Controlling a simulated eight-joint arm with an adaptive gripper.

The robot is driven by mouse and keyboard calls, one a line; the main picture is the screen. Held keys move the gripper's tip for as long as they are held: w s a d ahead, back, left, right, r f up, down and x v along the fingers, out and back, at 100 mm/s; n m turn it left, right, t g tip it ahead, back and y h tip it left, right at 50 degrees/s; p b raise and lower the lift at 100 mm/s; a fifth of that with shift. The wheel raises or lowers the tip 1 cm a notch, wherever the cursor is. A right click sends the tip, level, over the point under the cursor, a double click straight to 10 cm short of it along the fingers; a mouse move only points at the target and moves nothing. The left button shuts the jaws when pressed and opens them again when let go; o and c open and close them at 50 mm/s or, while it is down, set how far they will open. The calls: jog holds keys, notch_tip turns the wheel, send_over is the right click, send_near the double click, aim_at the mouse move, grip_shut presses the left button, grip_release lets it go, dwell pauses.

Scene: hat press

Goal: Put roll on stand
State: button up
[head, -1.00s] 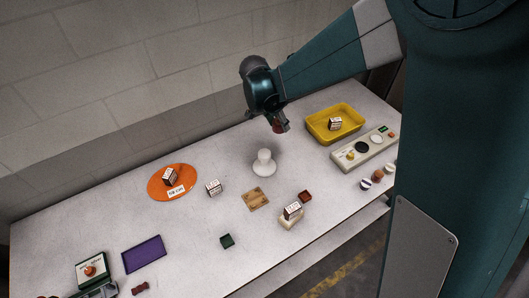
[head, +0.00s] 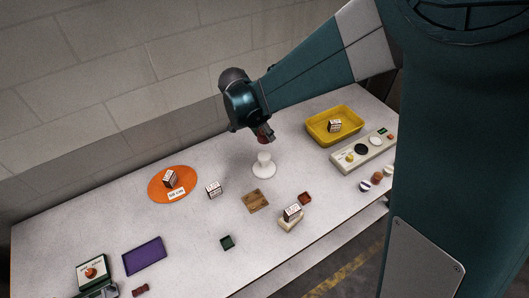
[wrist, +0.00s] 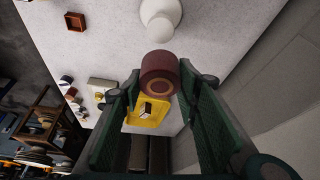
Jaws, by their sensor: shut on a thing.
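The roll (wrist: 160,72) is a dark red-brown cylinder with a lighter ringed end, held between the two green fingers of my gripper (wrist: 158,82). In the head view my gripper (head: 264,134) points down just above the white stand (head: 264,167), and the roll shows only as a small reddish patch at its tip. The stand has a round base and a short post with a rounded top. In the wrist view the stand (wrist: 160,16) lies just beyond the roll. A small gap seems to remain between them, but I cannot tell its size.
A yellow tray (head: 313,127) holding a labelled box and a control panel (head: 374,150) are at the right. An orange disc (head: 157,190), a small labelled box (head: 213,190) and a wooden board (head: 250,207) are nearby. The table left of the stand is partly clear.

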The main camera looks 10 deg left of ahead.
aim_at(259, 140)
jog(key=shift+f, duration=2.75)
jog(key=shift+f, duration=0.1)
jog(key=shift+f, duration=1.95)
jog(key=shift+f, duration=0.2)
jog(key=o, duration=0.9)
jog(key=shift+r, duration=0.25)
jog(key=shift+v, duration=5.95)
